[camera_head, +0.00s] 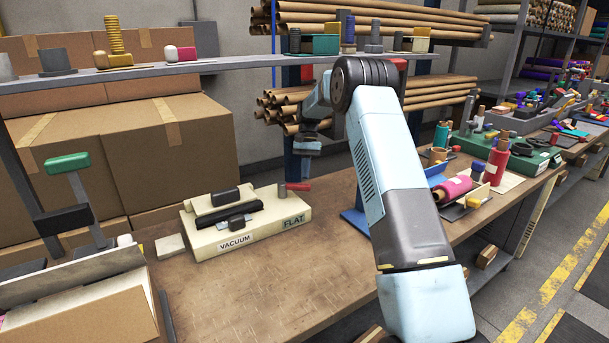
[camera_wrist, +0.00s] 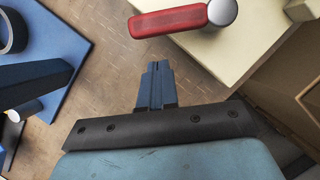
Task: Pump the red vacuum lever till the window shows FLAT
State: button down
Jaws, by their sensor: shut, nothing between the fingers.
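The cream vacuum unit (camera_head: 205,240) stands on the wooden bench in the head view, marked VACUUM on its front. Its window (camera_head: 293,222) at the right end reads FLAT. The red lever (camera_head: 299,186) sticks out to the right from a grey round pivot (camera_head: 282,190) on top. In the wrist view the red lever (camera_wrist: 170,20) lies across the top, with the pivot at its right end and the cream block (camera_wrist: 245,50) beneath. My gripper (camera_wrist: 156,68) is shut and empty, apart from the lever. In the head view my gripper (camera_head: 307,150) is above and behind the lever.
A blue stand (camera_head: 356,220) is right of the unit, partly behind my arm. A shelf (camera_head: 220,64) with small parts crosses above the bench. A device with a green handle (camera_head: 67,162) stands at the left. The bench front (camera_head: 300,270) is clear.

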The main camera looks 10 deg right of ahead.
jog(key=shift+s+a, duration=0.25)
jog(key=shift+s, duration=0.25)
jog(key=shift+s+a, duration=0.25)
jog(key=shift+s, duration=0.25)
jog(key=shift+s, duration=0.1)
